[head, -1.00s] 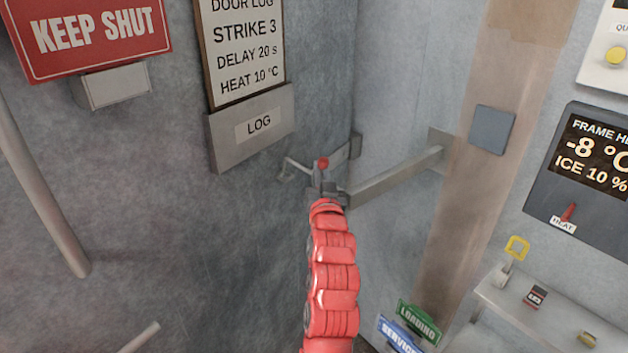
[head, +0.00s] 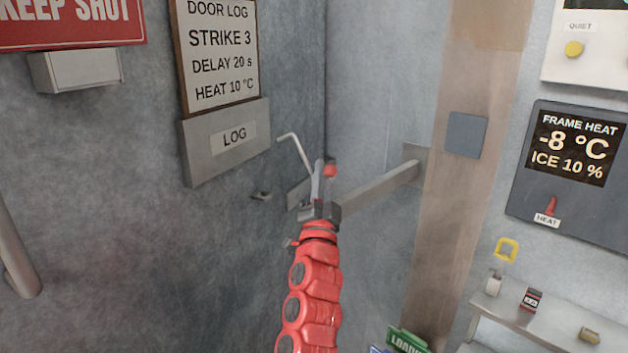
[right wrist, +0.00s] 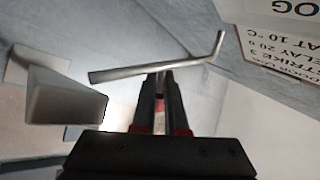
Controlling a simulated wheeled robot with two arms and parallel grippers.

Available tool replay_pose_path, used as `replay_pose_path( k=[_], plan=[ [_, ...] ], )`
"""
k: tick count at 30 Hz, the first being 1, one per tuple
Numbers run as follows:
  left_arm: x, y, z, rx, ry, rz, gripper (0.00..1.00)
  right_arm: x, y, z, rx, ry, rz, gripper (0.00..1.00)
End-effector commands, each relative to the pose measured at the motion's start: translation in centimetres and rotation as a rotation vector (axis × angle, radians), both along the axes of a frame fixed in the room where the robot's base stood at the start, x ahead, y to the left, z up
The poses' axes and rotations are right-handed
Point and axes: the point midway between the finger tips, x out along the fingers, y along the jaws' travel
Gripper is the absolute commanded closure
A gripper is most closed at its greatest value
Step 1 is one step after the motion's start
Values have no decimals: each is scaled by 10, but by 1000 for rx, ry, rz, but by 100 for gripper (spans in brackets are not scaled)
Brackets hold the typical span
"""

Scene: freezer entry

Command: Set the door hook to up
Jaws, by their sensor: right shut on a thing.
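The door hook (head: 294,148) is a thin grey metal rod with a bent tip. In the head view it slants up and to the left from my right gripper (head: 324,185), its tip clear of the small catch (head: 262,195) on the wall below. In the right wrist view the rod (right wrist: 150,69) crosses the tips of my right gripper (right wrist: 161,80), which is shut on it. The gripper hides part of the rod and its pivot in the head view. My left gripper is not in view.
A grey bar (head: 378,190) runs from near the gripper to a wall plate at the right. The LOG holder (head: 225,140) is just left of the hook. A shelf (head: 545,325) with small items and a FRAME HEAT panel (head: 572,160) are at the right.

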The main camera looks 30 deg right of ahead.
Motion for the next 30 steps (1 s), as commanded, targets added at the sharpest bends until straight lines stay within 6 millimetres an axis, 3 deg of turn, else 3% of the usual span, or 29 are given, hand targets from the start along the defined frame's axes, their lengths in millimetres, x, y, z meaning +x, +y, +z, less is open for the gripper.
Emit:
replay_pose_path(
  k=[12,30],
  plan=[
    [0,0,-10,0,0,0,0,-14,-13,0,-4,0,-11,100],
    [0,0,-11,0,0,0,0,-18,-16,0,-5,-1,-15,100]
  ],
)
